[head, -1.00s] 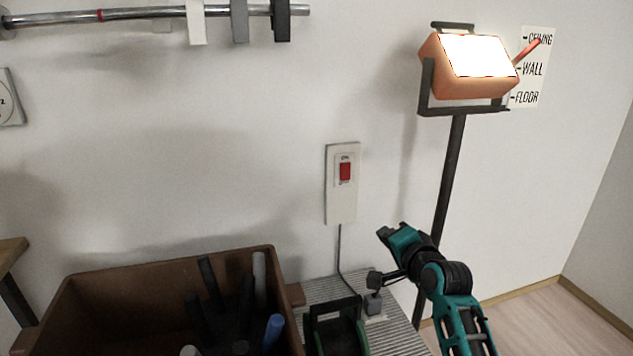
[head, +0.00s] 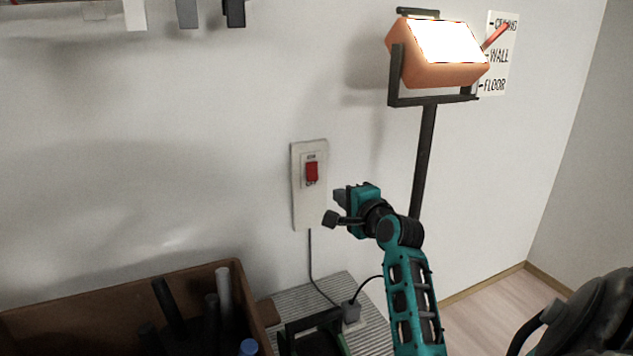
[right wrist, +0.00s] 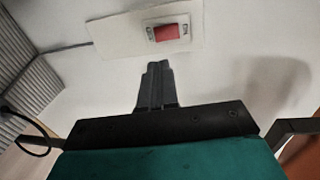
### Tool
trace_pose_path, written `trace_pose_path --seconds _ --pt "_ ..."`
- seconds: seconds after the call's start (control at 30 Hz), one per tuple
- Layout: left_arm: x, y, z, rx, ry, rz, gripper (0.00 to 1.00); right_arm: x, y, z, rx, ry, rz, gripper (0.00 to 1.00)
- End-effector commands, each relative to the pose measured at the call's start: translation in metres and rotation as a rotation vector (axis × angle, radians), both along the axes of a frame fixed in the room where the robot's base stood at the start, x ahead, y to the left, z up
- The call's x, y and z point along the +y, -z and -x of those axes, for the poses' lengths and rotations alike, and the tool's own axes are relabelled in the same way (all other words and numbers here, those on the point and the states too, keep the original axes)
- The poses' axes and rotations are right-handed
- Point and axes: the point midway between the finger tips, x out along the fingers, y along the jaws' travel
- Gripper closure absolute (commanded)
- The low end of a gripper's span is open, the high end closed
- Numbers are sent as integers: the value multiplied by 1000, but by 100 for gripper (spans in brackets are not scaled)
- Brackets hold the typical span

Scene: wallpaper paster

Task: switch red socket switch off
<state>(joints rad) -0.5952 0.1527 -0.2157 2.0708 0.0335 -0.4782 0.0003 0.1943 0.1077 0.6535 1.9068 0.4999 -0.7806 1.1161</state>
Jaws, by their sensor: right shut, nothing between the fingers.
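The red switch (head: 312,172) sits on a white wall plate (head: 308,215), with lettering above and below it. It also shows in the right wrist view (right wrist: 166,33), near the top. My right gripper (head: 336,197) is shut and empty, just right of the plate and slightly below the switch's height in the head view. In the right wrist view its closed fingers (right wrist: 155,72) point toward the lower edge of the plate, and a gap seems to remain before the switch. My left gripper is not in view.
A lit orange work lamp (head: 445,75) stands on a dark pole right of the plate. A brown box (head: 190,283) with several dark rods is at lower left. A cable runs from the plate to a ridged grey surface (head: 372,335).

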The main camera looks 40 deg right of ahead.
Motion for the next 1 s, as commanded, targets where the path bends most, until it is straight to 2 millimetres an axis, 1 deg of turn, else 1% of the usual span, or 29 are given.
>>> trace_pose_path --seconds 0.17,0.3,0.6,0.8,1.0 --pt "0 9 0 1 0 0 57 -7 4 -23 -2 -1 1 100" --pt "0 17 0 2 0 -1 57 -15 8 -48 -2 0 2 100" --pt "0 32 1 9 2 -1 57 -31 16 -95 0 1 2 100" --pt "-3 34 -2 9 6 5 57 -37 19 -117 -1 0 1 100" --pt "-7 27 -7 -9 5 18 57 -40 19 -127 2 0 3 100"
